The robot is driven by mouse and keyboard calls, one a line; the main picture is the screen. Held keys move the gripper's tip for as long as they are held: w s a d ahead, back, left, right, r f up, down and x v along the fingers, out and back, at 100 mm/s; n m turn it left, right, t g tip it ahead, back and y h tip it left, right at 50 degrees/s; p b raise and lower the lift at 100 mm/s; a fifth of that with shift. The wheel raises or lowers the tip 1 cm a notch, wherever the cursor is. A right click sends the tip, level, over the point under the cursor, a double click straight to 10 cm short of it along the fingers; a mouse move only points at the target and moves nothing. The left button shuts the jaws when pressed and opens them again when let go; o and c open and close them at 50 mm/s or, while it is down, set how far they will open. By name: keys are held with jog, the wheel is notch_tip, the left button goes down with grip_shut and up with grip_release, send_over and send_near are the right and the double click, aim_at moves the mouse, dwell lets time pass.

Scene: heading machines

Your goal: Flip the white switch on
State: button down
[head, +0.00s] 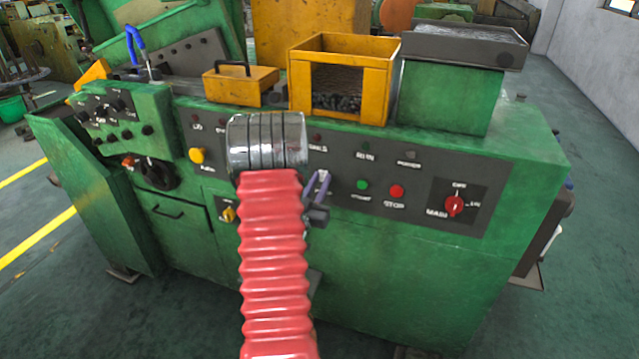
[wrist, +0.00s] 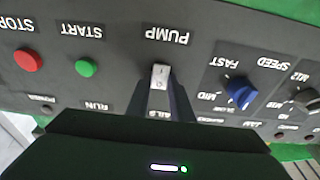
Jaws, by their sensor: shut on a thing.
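The white switch (wrist: 160,75) is a small rocker on the dark panel, beside the upside-down label PUMP in the wrist view. Its position, on or off, is hard to tell. My gripper (wrist: 162,88) has its two dark fingers around the lower part of the switch, one on each side, shut on it. In the head view my gripper (head: 319,190) is at the front panel of the green machine (head: 400,270), just right of my red arm sleeve. The switch is hidden there behind my arm.
A green START button (wrist: 86,68) and a red STOP button (wrist: 28,61) lie left of the switch in the wrist view. A blue knob (wrist: 240,92) is to the right. A red main knob (head: 454,205) and a yellow button (head: 196,155) show in the head view.

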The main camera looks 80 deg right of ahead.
jog(key=shift+f+h, duration=0.1)
jog(key=shift+h, duration=0.4)
jog(key=c, duration=1.6)
grip_release()
jog(key=shift+o, duration=0.2)
jog(key=v, duration=1.4)
jog(key=shift+d+f, duration=0.1)
